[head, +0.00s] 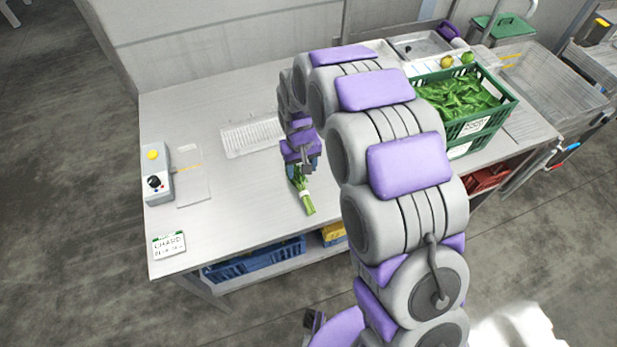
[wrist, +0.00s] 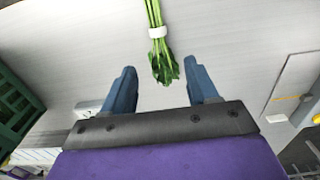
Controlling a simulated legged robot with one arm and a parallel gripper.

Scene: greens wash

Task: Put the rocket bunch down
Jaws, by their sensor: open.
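The rocket bunch (head: 306,202) is a slim bundle of green stems with a pale band, lying on the steel table (head: 230,210) near its front edge. In the wrist view the bunch (wrist: 157,50) shows its dark leafy end towards my gripper and its stems running away. My gripper (wrist: 160,67) is open, with its two blue fingers apart and the leafy tip in the gap between the fingertips. No finger visibly touches the bunch. In the head view my gripper (head: 304,170) is at the leafy end and partly hides it.
A control box (head: 156,173) and a chard label (head: 169,245) are at the left. A drain grid (head: 250,136) lies behind the bunch. The table's left middle is mostly clear.

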